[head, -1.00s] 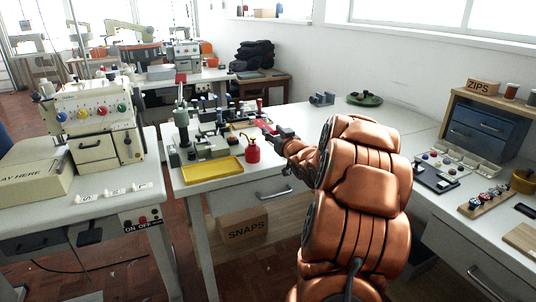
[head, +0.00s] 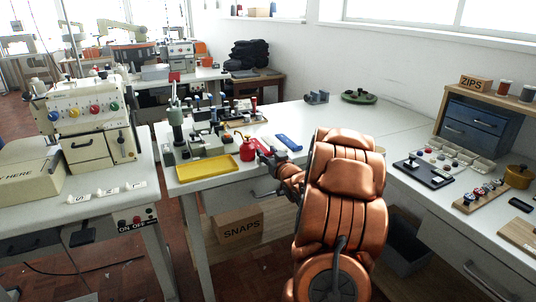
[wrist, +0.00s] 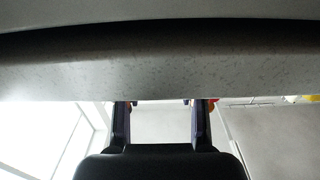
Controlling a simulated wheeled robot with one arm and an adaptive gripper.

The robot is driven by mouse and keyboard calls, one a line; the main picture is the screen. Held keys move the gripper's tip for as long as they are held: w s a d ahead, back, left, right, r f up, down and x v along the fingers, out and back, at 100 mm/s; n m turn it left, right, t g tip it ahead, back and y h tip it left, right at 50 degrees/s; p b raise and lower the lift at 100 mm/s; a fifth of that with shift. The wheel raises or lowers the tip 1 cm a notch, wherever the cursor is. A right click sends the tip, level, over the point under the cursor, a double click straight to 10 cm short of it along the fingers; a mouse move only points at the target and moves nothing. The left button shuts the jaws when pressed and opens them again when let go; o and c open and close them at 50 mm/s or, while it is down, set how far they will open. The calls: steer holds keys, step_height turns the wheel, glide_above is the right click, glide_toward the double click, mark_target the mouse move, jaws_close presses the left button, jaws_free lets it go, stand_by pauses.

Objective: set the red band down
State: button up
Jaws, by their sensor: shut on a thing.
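My gripper (head: 268,155) is low over the front edge of the white table, in the middle of the head view. It is shut on the red band (head: 262,146), of which a small red part shows at the fingertips, just right of a red bottle (head: 247,149). Most of the band is hidden by the gripper. In the wrist view, two dark fingers (wrist: 161,115) stand apart, with small red-orange spots beside them. A wide grey surface close to the camera fills the upper part there. I cannot tell whether the band touches the table.
A blue strip (head: 289,142) lies on the table right of the gripper. A yellow tray (head: 207,169) and small press tools (head: 190,145) are to the left. A green dish (head: 359,97) is at the back.

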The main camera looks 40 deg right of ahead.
steer(key=shift+f, duration=0.1)
steer(key=o, duration=0.9)
steer(key=shift+c, duration=0.2)
steer(key=shift+f, duration=0.15)
